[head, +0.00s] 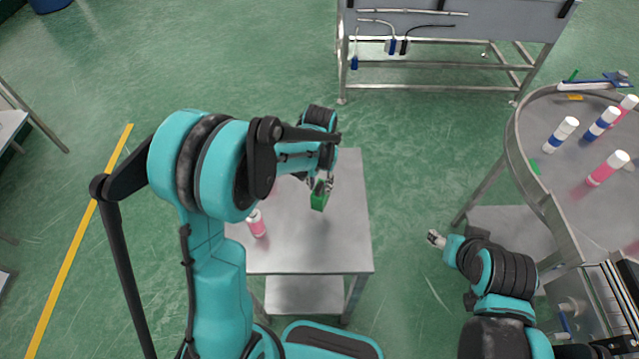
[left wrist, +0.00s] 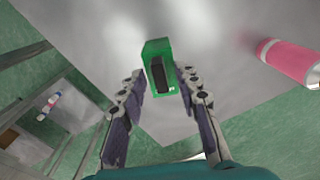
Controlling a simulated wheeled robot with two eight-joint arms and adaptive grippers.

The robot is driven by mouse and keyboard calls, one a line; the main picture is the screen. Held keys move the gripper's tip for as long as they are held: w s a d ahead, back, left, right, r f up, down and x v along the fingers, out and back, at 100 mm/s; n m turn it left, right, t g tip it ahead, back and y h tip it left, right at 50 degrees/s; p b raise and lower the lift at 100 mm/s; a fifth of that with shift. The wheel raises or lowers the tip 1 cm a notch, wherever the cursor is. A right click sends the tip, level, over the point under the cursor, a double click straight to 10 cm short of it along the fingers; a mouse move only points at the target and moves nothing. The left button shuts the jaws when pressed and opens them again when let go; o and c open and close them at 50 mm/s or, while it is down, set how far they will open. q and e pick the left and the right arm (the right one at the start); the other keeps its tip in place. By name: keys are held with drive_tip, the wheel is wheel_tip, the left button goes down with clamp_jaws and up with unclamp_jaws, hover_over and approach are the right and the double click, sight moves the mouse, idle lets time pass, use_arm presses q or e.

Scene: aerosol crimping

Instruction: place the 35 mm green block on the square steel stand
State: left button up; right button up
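The green block (head: 318,201) is at my left gripper (head: 321,184), over the grey steel top of the square stand (head: 345,240). In the left wrist view the block (left wrist: 148,49), with a dark rectangle on its near face, sits between the two fingertips (left wrist: 160,80).
A pink and white can (head: 256,223) stands on the stand's left part, and it also shows in the left wrist view (left wrist: 288,61). A curved steel table (head: 530,195) with several cans is at right. A steel bench (head: 460,25) is behind. The stand's right side is clear.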

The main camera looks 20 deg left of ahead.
use_arm(q)
wheel_tip(320, 180, up, 12)
drive_tip(key=p, duration=0.2)
drive_tip(key=s+a+r+t, duration=0.1)
drive_tip(key=s+r+t, duration=0.1)
drive_tip(key=s, duration=0.6)
drive_tip(key=s+a+r+n+t, duration=0.1)
drive_tip(key=s+r+t, duration=0.1)
drive_tip(key=s+t, duration=0.3)
drive_tip(key=shift+s+a+r, duration=0.2)
drive_tip(key=shift+s+a, duration=0.2)
drive_tip(key=shift+s, duration=1.15)
